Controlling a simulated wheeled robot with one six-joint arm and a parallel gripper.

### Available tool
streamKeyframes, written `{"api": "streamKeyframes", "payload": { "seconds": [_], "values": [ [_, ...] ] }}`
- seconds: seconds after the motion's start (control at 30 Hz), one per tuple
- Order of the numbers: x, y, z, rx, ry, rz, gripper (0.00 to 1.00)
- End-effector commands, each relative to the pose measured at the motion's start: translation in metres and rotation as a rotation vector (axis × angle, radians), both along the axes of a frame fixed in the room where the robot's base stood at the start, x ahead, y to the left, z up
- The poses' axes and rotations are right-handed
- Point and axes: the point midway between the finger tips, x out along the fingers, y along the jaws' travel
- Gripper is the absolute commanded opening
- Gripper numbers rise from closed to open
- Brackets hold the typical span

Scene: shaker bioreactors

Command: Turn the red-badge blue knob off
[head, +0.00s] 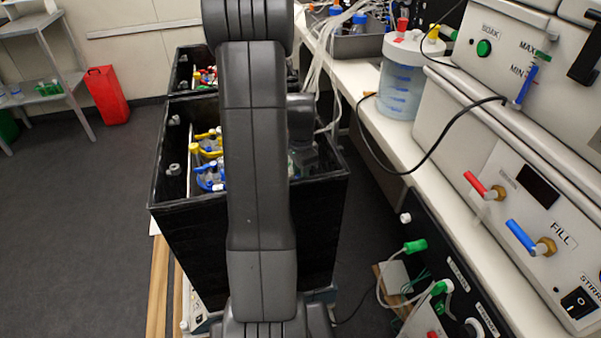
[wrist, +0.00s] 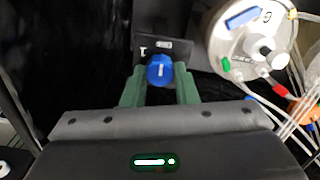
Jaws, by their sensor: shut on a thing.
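A blue knob (wrist: 160,68) shows in the wrist view, in front of a small dark plate (wrist: 177,46) with light markings. My gripper (wrist: 160,80) has its two green fingers on either side of the knob and is shut on it. I cannot make out a red badge on the knob or the plate from here. In the head view my arm hides the gripper and this knob.
A white-lidded vessel (wrist: 232,42) with tubes stands close right of the knob. The head view shows a black open-topped box (head: 190,250) around my arm's far end, with blue and yellow clamps (head: 208,160) inside. A bench with equipment is at right.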

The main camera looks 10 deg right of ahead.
Motion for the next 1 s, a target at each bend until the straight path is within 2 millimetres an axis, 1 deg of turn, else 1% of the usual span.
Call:
{"api": "streamKeyframes", "payload": {
  "seconds": [0.2,0.63,0.67,0.73,0.77,1.0],
  "values": [
    [0.0009,-0.0003,0.0009,-0.001,-0.003,-0.041,0.04],
    [0.0009,-0.0002,0.0010,-0.001,-0.003,-0.048,0.04],
    [0.0009,-0.0002,0.0010,-0.001,-0.003,-0.048,0.32],
    [0.0008,-0.0003,0.0009,0.000,-0.002,-0.048,0.46],
    [0.0008,-0.0002,0.0008,0.000,-0.002,-0.048,0.48],
    [0.0003,-0.0001,0.0006,-0.001,-0.001,-0.047,0.48]
  ]
}}
